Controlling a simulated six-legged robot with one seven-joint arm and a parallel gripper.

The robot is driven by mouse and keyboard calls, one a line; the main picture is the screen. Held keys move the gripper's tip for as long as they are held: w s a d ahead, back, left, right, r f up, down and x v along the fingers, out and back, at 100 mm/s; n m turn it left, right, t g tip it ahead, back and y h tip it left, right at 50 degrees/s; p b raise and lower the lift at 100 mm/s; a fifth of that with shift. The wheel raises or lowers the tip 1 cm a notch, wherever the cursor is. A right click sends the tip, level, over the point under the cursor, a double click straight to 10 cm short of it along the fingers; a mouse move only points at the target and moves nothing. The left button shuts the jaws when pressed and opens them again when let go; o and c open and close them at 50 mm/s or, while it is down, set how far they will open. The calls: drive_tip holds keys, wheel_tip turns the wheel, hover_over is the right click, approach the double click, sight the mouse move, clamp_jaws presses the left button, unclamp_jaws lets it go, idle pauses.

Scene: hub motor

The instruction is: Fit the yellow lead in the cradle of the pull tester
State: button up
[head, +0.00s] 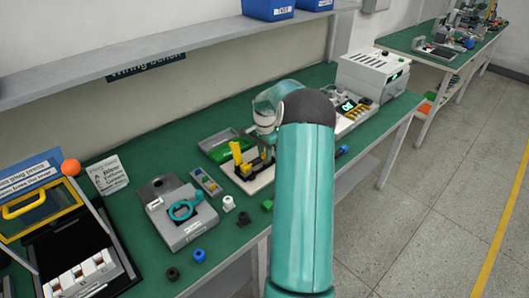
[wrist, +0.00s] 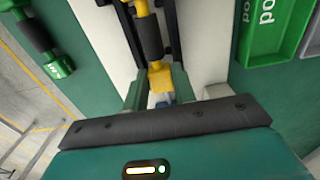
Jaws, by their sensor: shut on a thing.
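In the wrist view my gripper (wrist: 157,90) is shut on the yellow lead (wrist: 160,76), with one finger on each side of its near end. The lead has a black sleeve in its middle and yellow again at the top edge. It runs between two black rails of the pull tester (wrist: 174,38), above a white base. I cannot tell whether it rests in the cradle or is held above it. In the head view the tester shows a white base (head: 257,183) and a yellow upright part. My arm hides the gripper and lead there.
A grey tray (head: 212,148) with a green item is behind the tester. A grey fixture with a teal ring (head: 184,209) stands left. A white instrument box (head: 372,75) stands right. A green and black lead (wrist: 48,45) lies left in the wrist view.

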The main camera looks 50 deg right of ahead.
drive_tip(key=shift+f, duration=0.6)
idle(0.3)
drive_tip(key=o, duration=1.1)
drive_tip(key=shift+r, duration=4)
